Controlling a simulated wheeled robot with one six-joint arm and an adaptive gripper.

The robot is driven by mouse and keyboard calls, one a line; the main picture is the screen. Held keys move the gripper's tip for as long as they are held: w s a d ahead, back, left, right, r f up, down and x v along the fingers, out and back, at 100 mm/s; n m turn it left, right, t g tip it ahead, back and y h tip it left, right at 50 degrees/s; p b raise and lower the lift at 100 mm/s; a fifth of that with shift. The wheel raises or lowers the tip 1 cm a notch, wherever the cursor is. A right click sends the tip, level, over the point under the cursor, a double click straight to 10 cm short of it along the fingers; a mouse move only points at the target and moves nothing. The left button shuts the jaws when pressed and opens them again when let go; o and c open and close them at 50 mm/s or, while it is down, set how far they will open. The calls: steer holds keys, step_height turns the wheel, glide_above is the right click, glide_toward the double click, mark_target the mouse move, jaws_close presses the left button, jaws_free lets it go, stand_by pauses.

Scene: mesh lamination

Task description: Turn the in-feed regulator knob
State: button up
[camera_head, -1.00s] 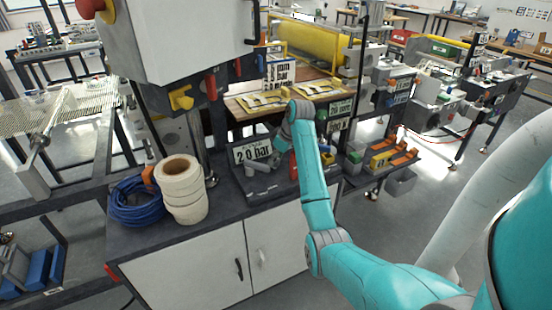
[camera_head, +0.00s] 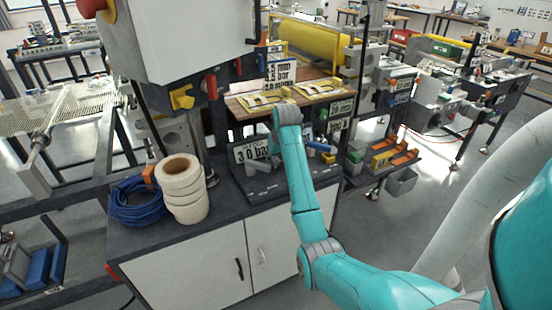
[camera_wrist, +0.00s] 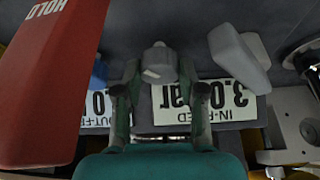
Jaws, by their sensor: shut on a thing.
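In the wrist view, a grey knob (camera_wrist: 158,62) sits between the two dark fingers of my gripper (camera_wrist: 159,85), which is shut on it. The in-feed sign (camera_wrist: 226,100) beside it is upside down and reads 3.0 bar. In the head view the same sign (camera_head: 246,152) stands on the dark bench, left of my arm. My gripper and the knob are mostly hidden behind my arm there.
A red block marked HOLD (camera_wrist: 50,90) is close on the left in the wrist view. A grey angled part (camera_wrist: 239,60) is close on the right. The out-feed sign (camera_wrist: 97,108) is partly covered. White tape rolls (camera_head: 182,190) and blue cable (camera_head: 138,203) occupy the bench's left.

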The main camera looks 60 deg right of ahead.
stand_by(0.4)
steer(key=o, duration=1.1)
steer(key=shift+o, duration=0.2)
steer(key=shift+r, duration=0.1)
steer(key=v, duration=0.7)
steer(key=shift+s+r, duration=0.1)
